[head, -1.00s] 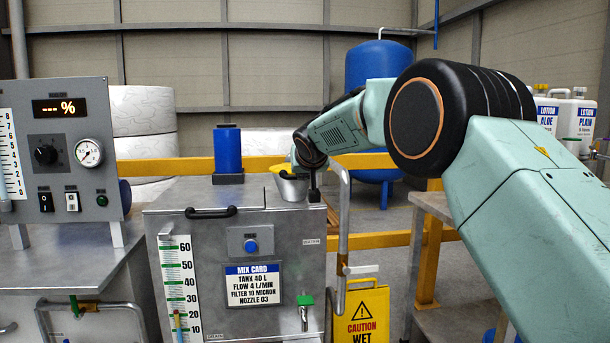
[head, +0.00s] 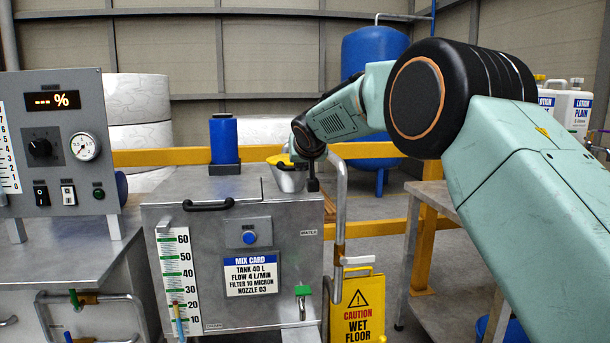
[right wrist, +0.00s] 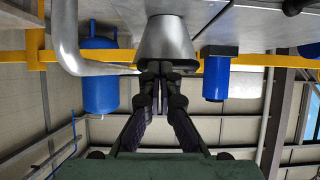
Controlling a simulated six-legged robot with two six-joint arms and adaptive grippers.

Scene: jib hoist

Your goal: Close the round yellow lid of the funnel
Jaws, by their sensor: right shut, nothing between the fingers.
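The grey metal funnel (head: 290,181) stands at the back right of the steel mixing tank's top. Its yellow lid (head: 279,159) shows as a small patch at the funnel's mouth, partly hidden by my right wrist; I cannot tell its exact angle. In the right wrist view, which looks upside down, the funnel (right wrist: 167,42) has its wide rim towards me. My right gripper (right wrist: 160,72) is shut and empty, its fingertips close at that rim; contact is unclear. In the head view its fingers are mostly hidden. My left gripper is not in view.
The steel tank (head: 175,220) has a black handle (head: 208,205) on top. A bent grey pipe (head: 340,205) rises right beside the funnel. A control panel (head: 60,150) stands left.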

